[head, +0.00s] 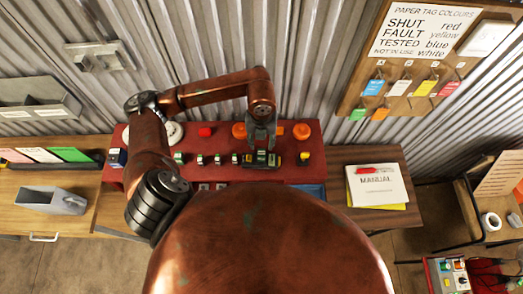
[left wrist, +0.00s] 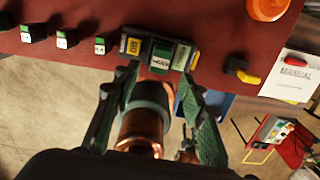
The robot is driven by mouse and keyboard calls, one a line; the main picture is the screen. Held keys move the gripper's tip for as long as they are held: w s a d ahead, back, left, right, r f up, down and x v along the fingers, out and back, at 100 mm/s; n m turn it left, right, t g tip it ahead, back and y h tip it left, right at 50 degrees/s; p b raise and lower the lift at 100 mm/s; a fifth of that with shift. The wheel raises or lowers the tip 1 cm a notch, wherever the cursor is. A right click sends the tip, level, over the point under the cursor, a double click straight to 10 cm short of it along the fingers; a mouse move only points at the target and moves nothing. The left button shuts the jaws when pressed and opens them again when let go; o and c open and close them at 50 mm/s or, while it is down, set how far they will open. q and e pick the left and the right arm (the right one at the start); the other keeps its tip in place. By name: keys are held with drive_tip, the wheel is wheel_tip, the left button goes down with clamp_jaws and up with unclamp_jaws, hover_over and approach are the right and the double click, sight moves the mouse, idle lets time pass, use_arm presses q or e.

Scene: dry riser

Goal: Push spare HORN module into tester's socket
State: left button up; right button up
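A dark block (left wrist: 143,63), which looks like the tester, sits at the front edge of the red bench top. It also shows in the head view (head: 262,161). A small module with a green and white face (left wrist: 161,56) stands in its middle; its label is too blurred to confirm HORN. A yellow-labelled piece (left wrist: 134,46) is on its left and a green-labelled one (left wrist: 182,57) on its right. My left gripper (left wrist: 158,80) is open, its fingertips apart close to the block's front; it also shows in the head view (head: 262,143). My right gripper is not in view.
Several small green-and-white modules (head: 201,159) stand in a row to the left. The manual (head: 378,186) lies further right. A corrugated wall (head: 220,40) closes the back.

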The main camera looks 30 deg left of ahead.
sight(262, 153)
use_arm(q)
drive_tip(key=shift+r+b, duration=0.4)
drive_tip(key=shift+r, duration=1.75)
